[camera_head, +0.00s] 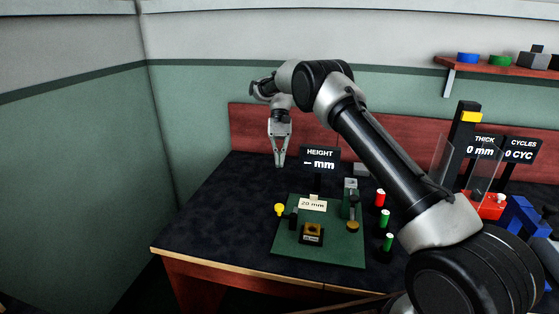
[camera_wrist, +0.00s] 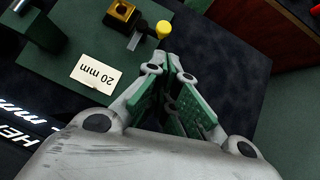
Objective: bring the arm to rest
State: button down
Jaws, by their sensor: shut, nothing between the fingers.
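My gripper (camera_head: 280,163) points down above the dark table, left of the HEIGHT sign. Its fingers are shut with nothing between them. In the wrist view my gripper (camera_wrist: 172,62) shows its green pads close together. My arm reaches from the lower right, arching over the table.
A green board (camera_head: 342,252) holds a brass block (camera_head: 312,232), a yellow knob (camera_head: 279,209) and a "20 mm" card (camera_head: 313,205). The HEIGHT sign (camera_head: 319,159) stands behind. Red and green cylinders stand right of the board. A press with signs is at right. The left table top is clear.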

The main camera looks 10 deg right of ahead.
notch_tip(320, 180, down, 6)
jog(key=d+n+t, duration=0.1)
jog(key=d, duration=0.1)
jog(key=s+d+r+n+t+h, duration=0.1)
jog(key=s+d+r+t, duration=0.1)
jog(key=s+d+r, duration=0.5)
jog(key=s+d+r+n+t, duration=0.1)
jog(key=s+d+r+t, duration=0.3)
jog(key=s+r, duration=0.5)
jog(key=s+d+r+t, duration=0.1)
jog(key=s+d+r, duration=0.2)
jog(key=s, duration=0.4)
jog(key=s+d+r+t, duration=0.2)
jog(key=s+d+r, duration=0.1)
jog(key=s, duration=0.5)
jog(key=s+d+r+t, duration=0.2)
jog(key=s+d+r, duration=0.1)
jog(key=s, duration=0.5)
jog(key=shift+d+m+h, duration=0.15)
jog(key=shift+m+h, duration=0.15)
jog(key=shift+m, duration=0.1)
